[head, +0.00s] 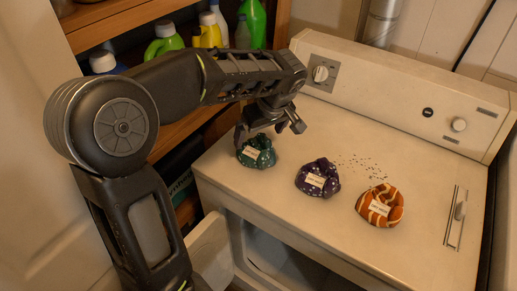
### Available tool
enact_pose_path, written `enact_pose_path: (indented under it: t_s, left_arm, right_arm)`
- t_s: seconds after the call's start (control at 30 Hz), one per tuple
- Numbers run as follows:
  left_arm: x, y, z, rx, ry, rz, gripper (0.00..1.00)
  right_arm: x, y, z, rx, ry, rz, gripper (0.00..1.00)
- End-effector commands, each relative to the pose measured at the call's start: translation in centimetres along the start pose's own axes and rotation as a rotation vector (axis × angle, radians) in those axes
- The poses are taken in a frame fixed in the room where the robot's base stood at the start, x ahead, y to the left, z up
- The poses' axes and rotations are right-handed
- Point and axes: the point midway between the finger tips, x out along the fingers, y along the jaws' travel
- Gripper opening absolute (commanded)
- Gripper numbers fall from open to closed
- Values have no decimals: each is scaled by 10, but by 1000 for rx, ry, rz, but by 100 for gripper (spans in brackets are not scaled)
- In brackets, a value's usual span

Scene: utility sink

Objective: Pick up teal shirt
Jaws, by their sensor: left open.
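The teal shirt (259,154) is a small crumpled bundle with light spots and a white label. It sits on the white appliance top near its left edge. My left gripper (268,132) is open and hangs right over the teal shirt, hiding part of its upper side. I cannot tell whether the fingers touch the cloth. My right gripper is not in view.
A purple bundle (313,188) and an orange striped bundle (385,216), both labelled, lie to the right on the appliance top (290,229). Dark specks lie behind them. A control panel (400,90) rises at the back. Bottles (208,37) stand on the shelf behind my left arm.

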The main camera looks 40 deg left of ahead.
Motion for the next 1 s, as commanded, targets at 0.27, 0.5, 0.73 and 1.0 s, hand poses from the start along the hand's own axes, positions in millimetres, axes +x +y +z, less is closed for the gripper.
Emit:
enact_pose_path:
  t_s: [0.27,0.5,0.73,1.0]
  left_arm:
    - [38,-4,3,1,-2,-4,100]
    - [46,-4,2,-1,0,-1,100]
    - [45,-3,3,0,-1,-1,100]
    - [45,-3,3,0,-1,-1,96]
  right_arm:
    - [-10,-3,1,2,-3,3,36]
    - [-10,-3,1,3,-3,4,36]
    - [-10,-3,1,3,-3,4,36]
    - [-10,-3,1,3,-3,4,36]
